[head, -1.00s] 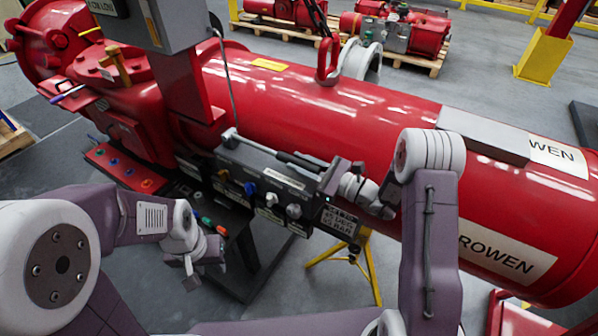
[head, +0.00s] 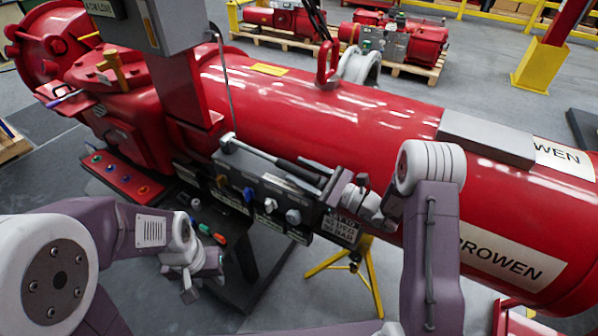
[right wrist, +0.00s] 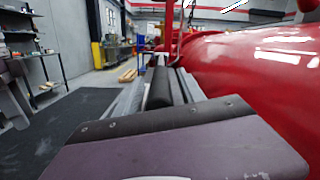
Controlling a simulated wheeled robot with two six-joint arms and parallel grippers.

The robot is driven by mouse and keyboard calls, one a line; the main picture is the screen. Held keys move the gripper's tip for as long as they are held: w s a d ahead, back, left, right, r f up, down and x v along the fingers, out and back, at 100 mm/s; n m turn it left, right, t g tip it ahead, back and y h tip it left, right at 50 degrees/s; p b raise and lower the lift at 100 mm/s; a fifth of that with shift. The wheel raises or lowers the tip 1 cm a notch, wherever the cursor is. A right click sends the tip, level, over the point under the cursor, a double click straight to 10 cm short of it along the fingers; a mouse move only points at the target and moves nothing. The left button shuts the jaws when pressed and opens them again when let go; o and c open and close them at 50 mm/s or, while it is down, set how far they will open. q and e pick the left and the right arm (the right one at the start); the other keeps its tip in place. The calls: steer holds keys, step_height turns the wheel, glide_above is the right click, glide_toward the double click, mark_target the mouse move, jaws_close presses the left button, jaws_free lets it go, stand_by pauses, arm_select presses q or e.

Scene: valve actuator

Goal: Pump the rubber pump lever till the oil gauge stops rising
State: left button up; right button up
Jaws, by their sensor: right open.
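The pump lever (head: 258,152) is a pale metal rod with a dark rubber grip, lying nearly level above the black control panel on the red actuator. Its black grip also shows in the right wrist view (right wrist: 158,88). My right gripper (head: 312,172) is at the grip end of the lever. In the right wrist view its open fingers (right wrist: 160,80) stand on either side of the grip; contact is not clear. My left gripper (head: 188,288) hangs empty at the lower left, away from the panel; its finger gap is unclear. I cannot make out the oil gauge.
The black panel (head: 240,186) carries several coloured knobs below the lever. The large red cylinder (head: 380,140) lies close behind my right arm. A yellow stand (head: 370,275) is under it. Open grey floor lies in front.

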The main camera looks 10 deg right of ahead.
mark_target(319, 182)
steer(key=b+v, duration=0.1)
steer(key=v, duration=0.7)
steer(key=shift+d, duration=0.15)
